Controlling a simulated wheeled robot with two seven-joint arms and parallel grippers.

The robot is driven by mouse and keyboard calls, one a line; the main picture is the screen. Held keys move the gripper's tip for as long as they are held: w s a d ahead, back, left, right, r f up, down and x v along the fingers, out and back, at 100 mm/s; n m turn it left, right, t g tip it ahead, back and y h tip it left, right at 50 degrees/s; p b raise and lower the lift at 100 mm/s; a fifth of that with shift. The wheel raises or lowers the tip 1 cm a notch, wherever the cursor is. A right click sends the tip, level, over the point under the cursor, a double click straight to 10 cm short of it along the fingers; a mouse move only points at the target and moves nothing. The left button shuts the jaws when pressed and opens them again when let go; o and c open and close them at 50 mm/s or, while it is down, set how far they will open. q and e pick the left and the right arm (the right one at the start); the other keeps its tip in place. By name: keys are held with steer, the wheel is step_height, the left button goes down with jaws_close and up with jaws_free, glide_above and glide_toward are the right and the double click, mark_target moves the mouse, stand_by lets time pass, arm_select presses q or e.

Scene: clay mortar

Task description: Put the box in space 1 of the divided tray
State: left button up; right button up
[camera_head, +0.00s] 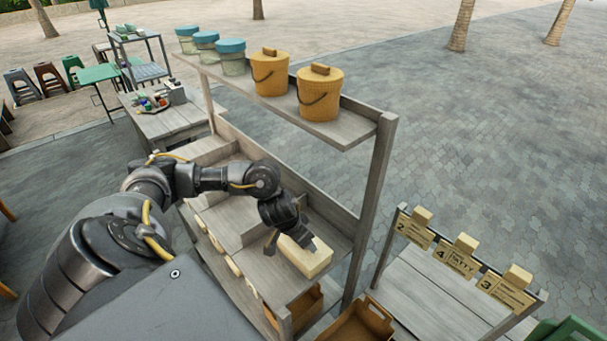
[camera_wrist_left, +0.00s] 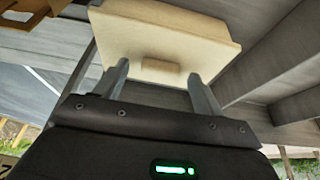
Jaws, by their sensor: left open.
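The cream box (camera_head: 308,258) lies in the near right compartment of the wooden divided tray (camera_head: 226,238), which has several low dividers and round labels along its front edge. The label numbers are too small to read. My left gripper (camera_head: 287,241) is open at the box's left end. In the left wrist view the box (camera_wrist_left: 165,30) fills the top, and a small raised handle (camera_wrist_left: 158,68) on it sits between the two open fingers. I cannot tell whether the fingers touch it. My right gripper is not in view.
A shelf above the tray holds two yellow buckets (camera_head: 270,72) and several blue-lidded tubs (camera_head: 231,56). Its post (camera_head: 372,200) stands right of the box. Wooden crates (camera_head: 360,322) are below. A side table (camera_head: 430,290) carries numbered signs (camera_head: 457,257).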

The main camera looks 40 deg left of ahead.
arm_select(q)
steer(key=c, duration=1.4)
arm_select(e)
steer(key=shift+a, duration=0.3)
